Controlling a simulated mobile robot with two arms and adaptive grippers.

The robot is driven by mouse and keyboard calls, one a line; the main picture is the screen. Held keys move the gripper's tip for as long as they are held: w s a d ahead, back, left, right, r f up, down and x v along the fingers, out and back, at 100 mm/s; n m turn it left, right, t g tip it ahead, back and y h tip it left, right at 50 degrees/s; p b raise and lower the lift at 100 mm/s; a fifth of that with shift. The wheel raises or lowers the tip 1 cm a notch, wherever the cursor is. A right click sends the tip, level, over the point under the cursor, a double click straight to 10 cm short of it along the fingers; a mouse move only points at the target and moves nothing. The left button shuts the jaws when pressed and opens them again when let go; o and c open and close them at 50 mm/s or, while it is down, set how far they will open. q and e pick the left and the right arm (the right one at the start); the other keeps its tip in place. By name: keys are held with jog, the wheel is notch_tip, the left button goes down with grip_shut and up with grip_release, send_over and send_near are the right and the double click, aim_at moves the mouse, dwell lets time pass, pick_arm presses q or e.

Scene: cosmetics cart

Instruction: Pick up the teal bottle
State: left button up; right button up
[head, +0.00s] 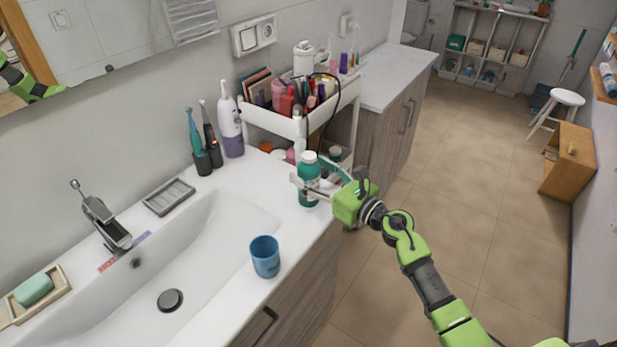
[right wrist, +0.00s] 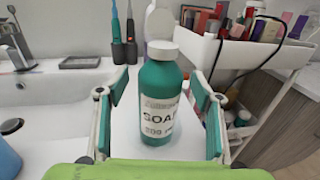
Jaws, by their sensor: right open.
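The teal bottle (head: 309,182) with a white cap stands upright on the white counter to the right of the sink, near the cart. In the right wrist view the bottle (right wrist: 160,100) shows a "SOAP" label and stands between the two fingers. My right gripper (head: 312,187) is open around the bottle, with one finger on each side. In the right wrist view a gap shows between the bottle and each finger of the right gripper (right wrist: 160,112). My left gripper is not in view.
A blue cup (head: 265,257) stands on the counter's front edge. The white cosmetics cart (head: 268,123) is just behind the bottle. Electric toothbrushes (head: 200,145) and a white-purple bottle (head: 230,125) stand by the wall. The sink basin (head: 190,255) is left.

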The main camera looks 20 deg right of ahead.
jog(key=shift+x, duration=0.85)
jog(key=shift+d, duration=0.1)
jog(key=shift+c, duration=1.4)
jog(key=c, duration=1.2)
jog(key=shift+r, duration=0.1)
